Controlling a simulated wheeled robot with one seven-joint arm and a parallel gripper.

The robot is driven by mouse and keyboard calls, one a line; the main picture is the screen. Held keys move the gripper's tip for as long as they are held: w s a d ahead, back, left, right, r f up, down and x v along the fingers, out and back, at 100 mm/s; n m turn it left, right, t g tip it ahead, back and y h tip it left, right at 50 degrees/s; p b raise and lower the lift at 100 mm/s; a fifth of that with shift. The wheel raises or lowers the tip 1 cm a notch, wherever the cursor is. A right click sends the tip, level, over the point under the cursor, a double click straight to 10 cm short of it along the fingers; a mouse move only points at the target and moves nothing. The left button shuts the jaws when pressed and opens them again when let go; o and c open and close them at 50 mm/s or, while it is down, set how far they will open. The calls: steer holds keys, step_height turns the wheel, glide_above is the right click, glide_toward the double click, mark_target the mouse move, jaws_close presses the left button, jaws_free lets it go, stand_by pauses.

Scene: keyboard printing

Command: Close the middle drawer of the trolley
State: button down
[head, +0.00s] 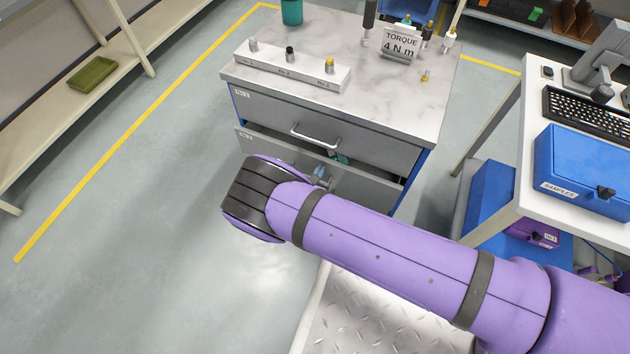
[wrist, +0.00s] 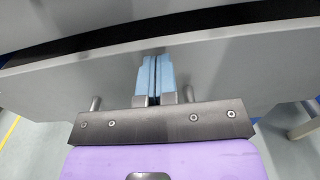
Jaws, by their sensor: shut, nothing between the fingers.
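The grey trolley (head: 425,90) has a marble-look top and stands ahead of me. Its top drawer (head: 270,113) is shut and has a white bar handle. Below it, the middle drawer (head: 375,190) stands partly open, with a dark gap above its front and something teal inside. My gripper (head: 321,175) is at this drawer's front, partly hidden by my purple arm. In the wrist view, my gripper's blue fingers (wrist: 153,76) are together and empty against or just before the grey middle drawer front (wrist: 230,75). Handle posts show beside them; contact is unclear.
A white table (head: 510,195) with a keyboard and a blue box (head: 585,170) stands close on the right. A shelf (head: 100,60) stands at the far left. The floor left of the trolley is clear. Small items and a torque sign (head: 400,45) stand on the trolley top.

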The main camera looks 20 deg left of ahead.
mark_target(327, 159)
steer(key=shift+w, duration=0.4)
steer(key=w, duration=0.4)
steer(key=shift+w+d, duration=0.25)
steer(key=shift+w, duration=0.05)
steer(key=shift+r, duration=0.1)
steer(key=shift+w, duration=0.15)
